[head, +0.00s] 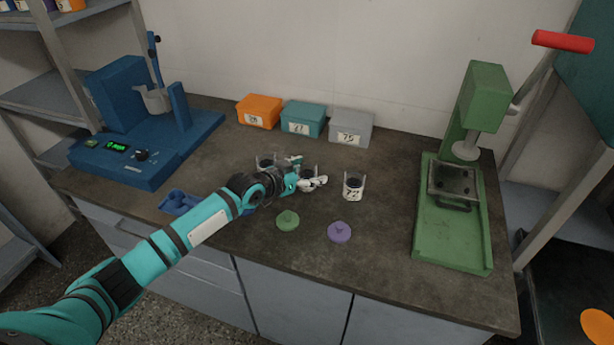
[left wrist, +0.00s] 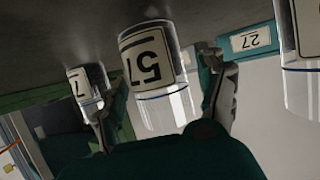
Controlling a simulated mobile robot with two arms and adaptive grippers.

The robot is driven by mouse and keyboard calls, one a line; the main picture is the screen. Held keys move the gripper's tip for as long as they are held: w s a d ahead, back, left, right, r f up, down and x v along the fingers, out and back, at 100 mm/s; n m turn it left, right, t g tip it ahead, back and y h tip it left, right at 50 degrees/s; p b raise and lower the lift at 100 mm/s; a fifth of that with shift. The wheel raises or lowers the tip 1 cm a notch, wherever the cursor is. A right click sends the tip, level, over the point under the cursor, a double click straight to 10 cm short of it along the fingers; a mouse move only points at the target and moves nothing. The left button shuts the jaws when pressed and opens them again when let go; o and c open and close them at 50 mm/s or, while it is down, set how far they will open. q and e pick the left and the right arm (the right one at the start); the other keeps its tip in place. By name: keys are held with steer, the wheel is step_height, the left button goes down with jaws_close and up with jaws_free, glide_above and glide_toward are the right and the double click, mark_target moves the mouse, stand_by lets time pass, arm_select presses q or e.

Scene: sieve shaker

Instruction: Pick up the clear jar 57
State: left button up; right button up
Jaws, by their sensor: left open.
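The clear jar 57 (left wrist: 165,108) stands upright on the bench, with a white label and dark contents. It fills the middle of the left wrist view, between the two fingers of my left gripper (left wrist: 165,88). The fingers are open on either side of it, and I cannot tell whether they touch it. In the head view, my left gripper (head: 311,182) is at the middle jar (head: 308,171) of the row and hides part of it. My right gripper is not in view.
Another clear jar (head: 353,186) stands close on the right and one (head: 266,161) on the left. A green lid (head: 288,220) and purple lid (head: 339,232) lie in front. Orange (head: 259,112), teal (head: 303,119) and grey (head: 351,128) boxes stand behind. A green press (head: 455,215) is at right.

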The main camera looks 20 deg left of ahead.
mark_target(312, 163)
arm_select(q)
steer(key=shift+c, duration=0.4)
steer(key=c, duration=1.3)
step_height(312, 163, up, 10)
steer(key=shift+f+b, duration=1.6)
steer(key=shift+f, duration=1.85)
